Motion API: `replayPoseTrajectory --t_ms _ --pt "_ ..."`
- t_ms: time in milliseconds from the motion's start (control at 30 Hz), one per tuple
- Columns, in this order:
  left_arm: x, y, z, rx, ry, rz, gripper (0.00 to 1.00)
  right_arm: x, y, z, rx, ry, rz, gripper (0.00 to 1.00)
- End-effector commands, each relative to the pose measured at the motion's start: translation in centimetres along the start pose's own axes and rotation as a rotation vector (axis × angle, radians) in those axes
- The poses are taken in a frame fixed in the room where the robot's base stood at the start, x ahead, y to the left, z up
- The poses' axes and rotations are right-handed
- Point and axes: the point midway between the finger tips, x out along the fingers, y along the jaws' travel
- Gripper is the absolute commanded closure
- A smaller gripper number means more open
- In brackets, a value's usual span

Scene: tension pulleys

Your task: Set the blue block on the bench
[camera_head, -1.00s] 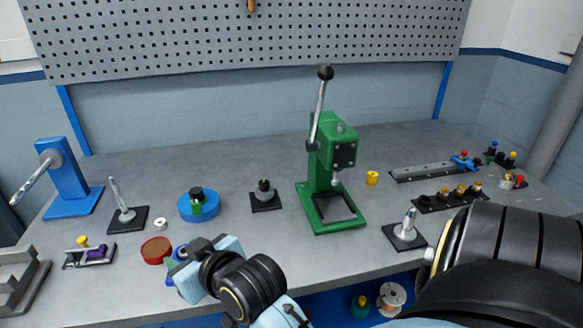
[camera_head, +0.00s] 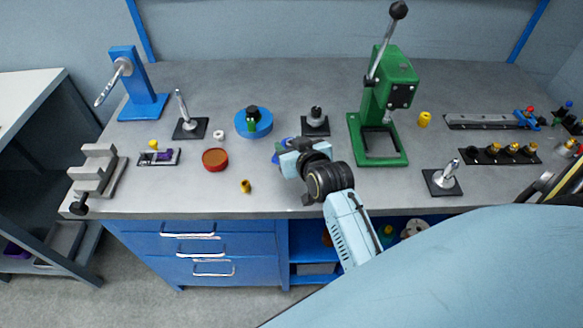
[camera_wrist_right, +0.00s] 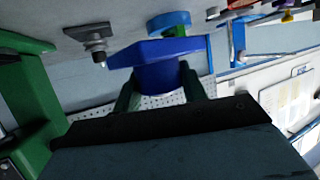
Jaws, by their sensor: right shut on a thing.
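The blue block (camera_wrist_right: 160,68) is between the dark fingers of my right gripper (camera_wrist_right: 158,88) in the right wrist view. In the head view a bit of the block (camera_head: 277,157) shows beside my right gripper (camera_head: 284,150), mostly hidden by the wrist. The gripper is over the grey bench (camera_head: 300,187), left of the green press. The gap between block and bench top cannot be told. My left gripper is not in view.
A green press (camera_head: 384,110) stands to the right. A black-based fixture (camera_head: 315,124) and a round blue base (camera_head: 262,126) stand behind the gripper. A red dish (camera_head: 215,160) and a small brass piece (camera_head: 245,186) are left. Bare bench lies in front.

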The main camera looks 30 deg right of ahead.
Motion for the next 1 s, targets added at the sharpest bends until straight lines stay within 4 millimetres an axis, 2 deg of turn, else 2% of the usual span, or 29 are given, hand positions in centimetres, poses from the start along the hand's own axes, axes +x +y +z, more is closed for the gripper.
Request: replayPoseTrajectory --t_ms 100,300,500,967,1000 --pt "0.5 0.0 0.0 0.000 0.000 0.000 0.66 0.9 0.0 2.2 0.000 0.000 -0.001 0.95" --pt "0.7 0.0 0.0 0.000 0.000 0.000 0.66 1.7 0.0 4.0 0.000 0.003 -0.001 0.95" --pt "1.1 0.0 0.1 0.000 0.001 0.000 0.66 2.7 0.0 6.6 -0.001 0.001 0.000 0.95" --pt "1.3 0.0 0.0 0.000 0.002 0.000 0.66 3.1 0.0 7.4 -0.001 0.003 0.000 0.95" --pt "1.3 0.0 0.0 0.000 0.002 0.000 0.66 3.1 0.0 7.5 -0.001 0.000 -0.001 0.55"
